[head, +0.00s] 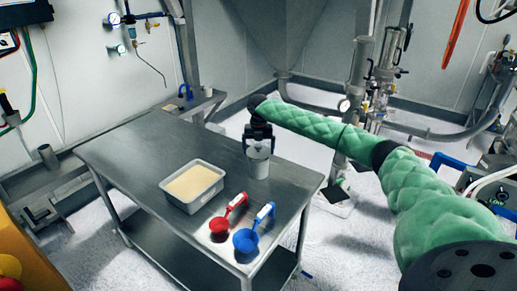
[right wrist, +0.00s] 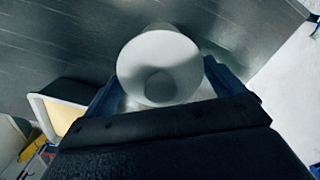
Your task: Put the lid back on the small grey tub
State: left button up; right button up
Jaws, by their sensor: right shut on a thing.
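An open grey tub (head: 177,193) holds pale powder and stands on the steel table, left of my right gripper. Its corner, with the powder, shows in the right wrist view (right wrist: 37,107). My right gripper (head: 258,148) is shut on a white cup-shaped thing (head: 259,169), upright at the table's right part. In the right wrist view this white thing (right wrist: 158,52) shows a round rim with a smaller grey disc inside. I cannot tell whether it touches the table. I cannot make out a separate lid. My left gripper is not in view.
A red scoop (head: 219,225) and a blue scoop (head: 246,240) lie near the front edge of the steel table (head: 133,148). The table's left and back parts are clear. A small grey cylinder (head: 48,156) stands at far left. Steel pipework (head: 380,75) stands behind.

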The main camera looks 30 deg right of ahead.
jog(key=shift+f+p, duration=0.15)
jog(key=shift+p, duration=0.85)
dwell(1.5)
dwell(0.3)
jog(key=o, duration=0.6)
jog(key=shift+o, duration=0.2)
jog(key=shift+r+p, duration=2.6)
jog(key=shift+r, duration=0.9)
jog(key=shift+c, duration=0.4)
grip_shut()
